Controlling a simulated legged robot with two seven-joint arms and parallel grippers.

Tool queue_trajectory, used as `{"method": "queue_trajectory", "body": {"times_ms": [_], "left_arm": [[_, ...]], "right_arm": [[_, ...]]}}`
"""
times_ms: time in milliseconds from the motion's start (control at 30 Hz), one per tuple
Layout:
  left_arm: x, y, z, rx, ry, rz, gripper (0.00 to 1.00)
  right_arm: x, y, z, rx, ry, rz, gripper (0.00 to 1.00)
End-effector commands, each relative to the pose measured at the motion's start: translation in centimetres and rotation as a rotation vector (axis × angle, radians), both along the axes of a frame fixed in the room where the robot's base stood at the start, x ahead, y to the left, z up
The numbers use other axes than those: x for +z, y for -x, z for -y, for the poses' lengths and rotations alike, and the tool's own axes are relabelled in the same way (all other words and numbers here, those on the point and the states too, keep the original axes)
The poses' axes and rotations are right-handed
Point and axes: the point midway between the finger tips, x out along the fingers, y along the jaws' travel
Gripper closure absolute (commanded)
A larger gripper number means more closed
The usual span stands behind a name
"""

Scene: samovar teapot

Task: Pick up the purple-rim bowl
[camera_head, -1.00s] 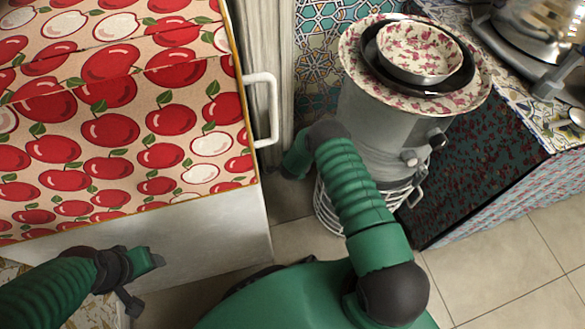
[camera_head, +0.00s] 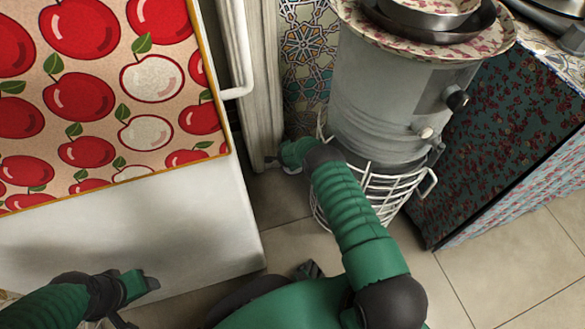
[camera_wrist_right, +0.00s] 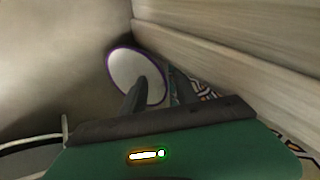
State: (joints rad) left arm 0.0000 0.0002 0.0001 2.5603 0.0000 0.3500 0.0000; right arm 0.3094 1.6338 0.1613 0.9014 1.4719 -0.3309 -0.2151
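The purple-rim bowl (camera_wrist_right: 128,72) shows in the right wrist view as a pale oval with a thin purple edge. It appears tilted, in the narrow space beside a pale panel. My right gripper (camera_wrist_right: 159,77) is open, and its left finger overlaps the bowl's lower right part in the picture. I cannot tell whether they touch. In the head view my right gripper (camera_head: 290,155) is low between the cabinet and the samovar, partly hidden by its own wrist; I cannot make out the bowl there. My left gripper (camera_head: 138,300) is open and empty in front of the white cabinet.
The white cabinet (camera_head: 190,225) with an apple-patterned cover (camera_head: 90,140) stands at left. The grey samovar (camera_head: 385,105) on a white wire stand (camera_head: 375,190) is close to my right forearm, with dishes stacked on top. A dark patterned counter (camera_head: 490,150) is at right. Tiled floor (camera_head: 490,265) is clear.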

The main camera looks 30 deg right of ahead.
Motion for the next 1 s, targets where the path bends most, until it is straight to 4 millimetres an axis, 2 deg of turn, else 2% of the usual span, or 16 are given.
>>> {"method": "queue_trajectory", "body": {"times_ms": [33,300,567,1000], "left_arm": [[-0.9,0.0,0.0,0.0,0.0,0.0,0.38],[-0.65,-0.02,0.0,0.0,0.0,0.001,0.38],[-0.65,-0.02,0.0,0.0,0.0,0.001,0.38],[-0.67,-0.01,0.0,0.0,0.0,0.001,0.38]], "right_arm": [[-0.69,-0.2,0.23,-0.002,0.0,0.002,0.64],[-0.3,-0.33,0.3,0.001,0.002,0.001,0.65],[-0.34,-0.31,0.29,0.0,0.001,0.0,0.99],[-0.42,-0.26,0.31,0.001,0.002,-0.002,1.0]]}}
